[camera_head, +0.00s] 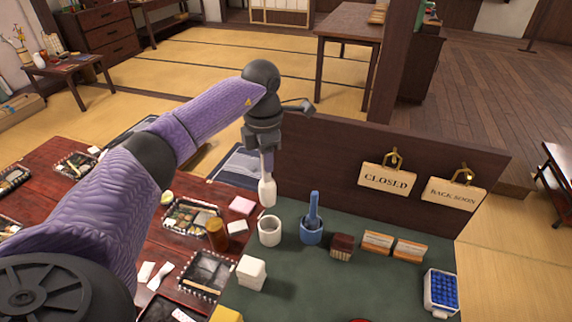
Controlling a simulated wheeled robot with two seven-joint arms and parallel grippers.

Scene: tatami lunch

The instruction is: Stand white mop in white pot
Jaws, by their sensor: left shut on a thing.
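My left gripper (267,152) is shut on the white mop (267,191) and holds it roughly upright, wide end down. The white pot (270,238) stands on the green mat with its opening facing up. In the picture the lower end of the mop is just above the pot's far rim. I cannot tell the exact gap or whether the mop is over the opening. The gripper hides the top of the mop. My right gripper is not in view.
A blue pot (312,237) with a blue mop (314,207) in it stands just right of the white pot. A dark wooden panel with hanging signs (385,180) rises behind. A white block (252,272), a brown jar (217,235) and lunch trays are nearby.

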